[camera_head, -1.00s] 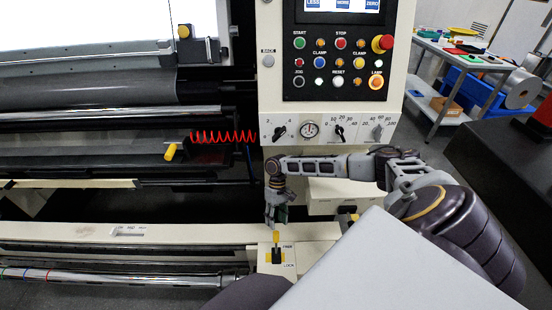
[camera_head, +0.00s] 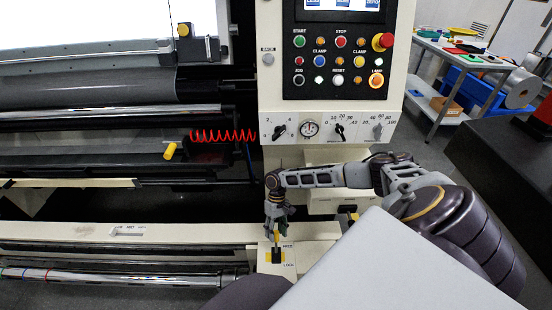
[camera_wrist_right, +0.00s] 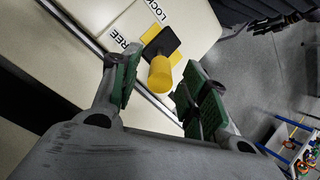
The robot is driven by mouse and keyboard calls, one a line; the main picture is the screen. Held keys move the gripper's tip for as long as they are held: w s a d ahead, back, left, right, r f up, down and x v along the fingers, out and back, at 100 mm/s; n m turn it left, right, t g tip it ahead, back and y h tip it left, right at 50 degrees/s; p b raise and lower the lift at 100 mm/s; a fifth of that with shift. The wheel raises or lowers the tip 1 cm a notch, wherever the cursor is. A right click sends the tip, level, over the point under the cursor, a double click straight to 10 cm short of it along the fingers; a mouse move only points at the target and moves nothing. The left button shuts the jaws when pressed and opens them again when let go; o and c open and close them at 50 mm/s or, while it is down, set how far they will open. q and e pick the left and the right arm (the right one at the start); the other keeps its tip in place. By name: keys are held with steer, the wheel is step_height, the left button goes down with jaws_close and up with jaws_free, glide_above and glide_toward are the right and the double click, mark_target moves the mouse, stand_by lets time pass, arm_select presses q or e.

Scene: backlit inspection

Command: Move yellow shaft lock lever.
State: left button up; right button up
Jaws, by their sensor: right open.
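The shaft lock lever has a yellow handle (camera_head: 276,236) rising from a black base (camera_head: 276,256) on the cream machine ledge. FREE and LOCK labels sit beside the base. In the right wrist view the yellow handle (camera_wrist_right: 160,76) points toward the camera, above its black plate (camera_wrist_right: 163,42). My right gripper (camera_head: 277,226) points down over the lever. In the wrist view its open green-padded fingers (camera_wrist_right: 157,78) stand on either side of the handle, with gaps visible on both sides. In the head view the fingers hide the handle's top. My left gripper is not in view.
The control panel (camera_head: 340,60) with buttons and knobs rises behind my right arm. Rollers and a red coiled cable (camera_head: 222,135) are to the left, near another yellow handle (camera_head: 170,151). A table (camera_head: 445,52) with coloured items stands at the back right.

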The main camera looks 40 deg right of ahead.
steer(key=shift+x, duration=0.85)
jaws_close()
